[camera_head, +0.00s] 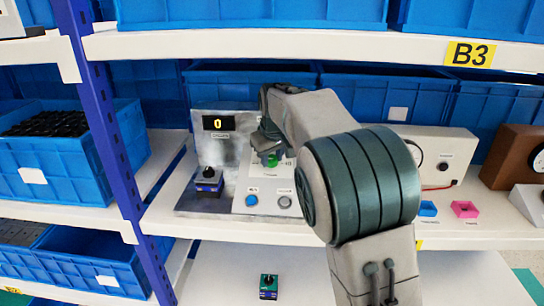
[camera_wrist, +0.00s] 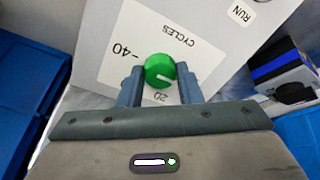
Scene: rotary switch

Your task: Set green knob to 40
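The green knob (camera_wrist: 159,70) sits on a white label plate marked CYCLES, with -40 at its left and 20 below it in the wrist view. A pale pointer line on the knob points toward lower right there. My gripper (camera_wrist: 160,84) has one finger on each side of the knob, with slim gaps, so it looks open around it. In the head view the knob (camera_head: 272,160) shows just below my gripper (camera_head: 268,150), partly covered by it. The display (camera_head: 216,122) on the grey panel reads 0.
A blue button (camera_head: 251,200) and a grey button (camera_head: 284,202) sit below the knob. A black-topped switch block (camera_head: 209,182) stands left. A white box with a black knob (camera_head: 443,166) is at right. The B3 shelf edge (camera_head: 300,45) runs above my arm.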

